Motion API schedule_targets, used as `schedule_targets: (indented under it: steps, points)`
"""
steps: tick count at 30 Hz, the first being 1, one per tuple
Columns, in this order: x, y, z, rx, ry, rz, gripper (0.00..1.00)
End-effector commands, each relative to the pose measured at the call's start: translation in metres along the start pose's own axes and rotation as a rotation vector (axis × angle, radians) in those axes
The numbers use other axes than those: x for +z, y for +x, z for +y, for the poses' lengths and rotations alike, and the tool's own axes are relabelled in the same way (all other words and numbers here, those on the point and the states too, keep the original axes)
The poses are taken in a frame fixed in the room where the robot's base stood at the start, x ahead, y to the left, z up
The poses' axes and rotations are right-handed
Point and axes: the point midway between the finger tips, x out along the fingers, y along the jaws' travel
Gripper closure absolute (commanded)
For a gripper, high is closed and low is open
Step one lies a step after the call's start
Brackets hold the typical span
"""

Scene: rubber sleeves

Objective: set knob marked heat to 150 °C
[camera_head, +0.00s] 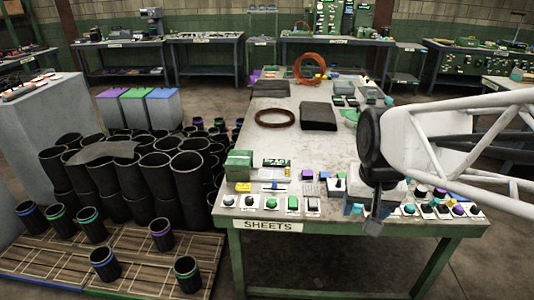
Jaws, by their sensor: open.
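A row of small boxes with coloured knobs (271,202) runs along the front edge of the table. More small knobs (409,209) stand to the right, beside and behind my gripper. The labels are too small to read, so I cannot tell which knob is marked heat or where any pointer stands. My gripper (374,224) hangs at the front right of the table, at the end of my white arm. It is open, with no object visible in it. It and my arm hide part of the right side of the tabletop and some of the knobs there.
The table (340,225) carries a "SHEETS" label, a green box (238,164), a dark flat stack (318,116) and a brown ring (275,118). Black sleeves (170,178) crowd the floor at left, with several colour-rimmed ones on wooden pallets (135,258).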

Motion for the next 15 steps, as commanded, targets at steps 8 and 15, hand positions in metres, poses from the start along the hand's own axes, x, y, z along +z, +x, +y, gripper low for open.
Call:
schedule_targets:
  steps: [8,15]
  points:
    - [-0.052,0.017,-0.029,-0.003,0.035,-0.029,0.38]
    - [-0.095,0.037,-0.057,-0.004,0.068,-0.049,0.38]
